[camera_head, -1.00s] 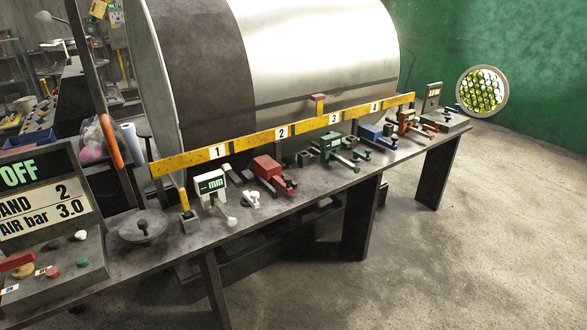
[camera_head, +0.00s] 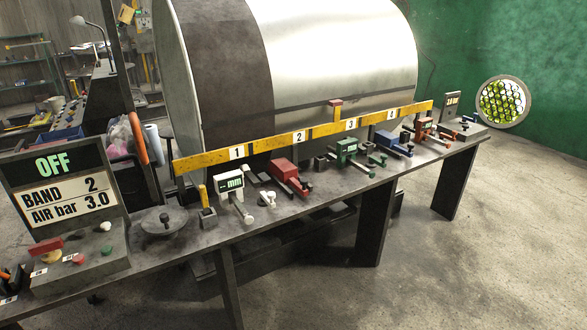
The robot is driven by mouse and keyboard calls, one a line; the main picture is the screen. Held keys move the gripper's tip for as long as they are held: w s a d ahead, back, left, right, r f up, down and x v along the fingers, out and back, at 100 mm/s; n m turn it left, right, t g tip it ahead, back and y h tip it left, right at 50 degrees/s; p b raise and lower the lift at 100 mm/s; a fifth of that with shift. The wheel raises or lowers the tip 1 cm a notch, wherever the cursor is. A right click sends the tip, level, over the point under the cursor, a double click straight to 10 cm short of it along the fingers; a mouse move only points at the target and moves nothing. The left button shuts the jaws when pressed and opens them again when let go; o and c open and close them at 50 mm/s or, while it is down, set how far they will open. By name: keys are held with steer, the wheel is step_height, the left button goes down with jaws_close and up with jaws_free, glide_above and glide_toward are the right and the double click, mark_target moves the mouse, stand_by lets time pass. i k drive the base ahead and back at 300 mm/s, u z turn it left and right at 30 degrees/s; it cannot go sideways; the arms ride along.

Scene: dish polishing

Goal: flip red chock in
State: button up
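A red clamp-like block (camera_head: 285,172) with dark knobs sits on the grey bench, below the yellow rail between the marks 1 and 2. A small red piece (camera_head: 335,103) stands on the yellow rail (camera_head: 205,159) near mark 3, close to the drum. An orange-red device (camera_head: 424,126) sits farther right on the bench. I cannot tell for sure which of these is the red chock. My gripper is not in view.
A large drum (camera_head: 340,45) lies behind the rail. A control box (camera_head: 85,265) with a red lever (camera_head: 47,246) reads OFF, BAND 2, AIR bar 3.0. White, green and blue devices line the bench (camera_head: 185,248). The floor at right is clear.

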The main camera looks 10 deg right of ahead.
mark_target(287, 172)
steer(key=u, duration=0.05)
steer(key=i, duration=0.95)
steer(key=z, duration=0.1)
steer(key=k, duration=0.95)
steer(key=u, duration=0.2)
steer(key=i, duration=0.4)
steer(key=z, duration=0.1)
